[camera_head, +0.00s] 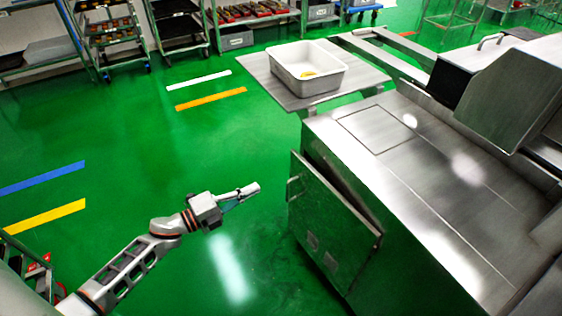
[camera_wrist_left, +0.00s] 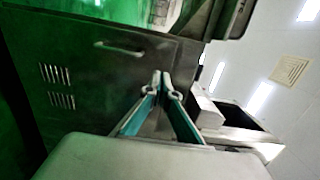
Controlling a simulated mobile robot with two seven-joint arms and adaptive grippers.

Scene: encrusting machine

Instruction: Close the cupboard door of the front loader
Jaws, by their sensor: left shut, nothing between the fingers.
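The cupboard door (camera_head: 325,222) of the steel front loader (camera_head: 400,165) stands ajar, its upper edge tilted away from the machine's side, with a dark gap behind it. Its small handle (camera_head: 294,187) is near the door's left end. In the left wrist view the door (camera_wrist_left: 85,75) shows its vent slots and its bar handle (camera_wrist_left: 119,48). My left gripper (camera_head: 252,188) is shut and empty, to the left of the door and apart from it. The left wrist view shows its closed fingertips (camera_wrist_left: 161,80) in front of the door. My right gripper is not in view.
A white tub (camera_head: 308,72) stands on a steel side table (camera_head: 270,78) behind the loader. Racks with trays (camera_head: 110,35) line the back wall.

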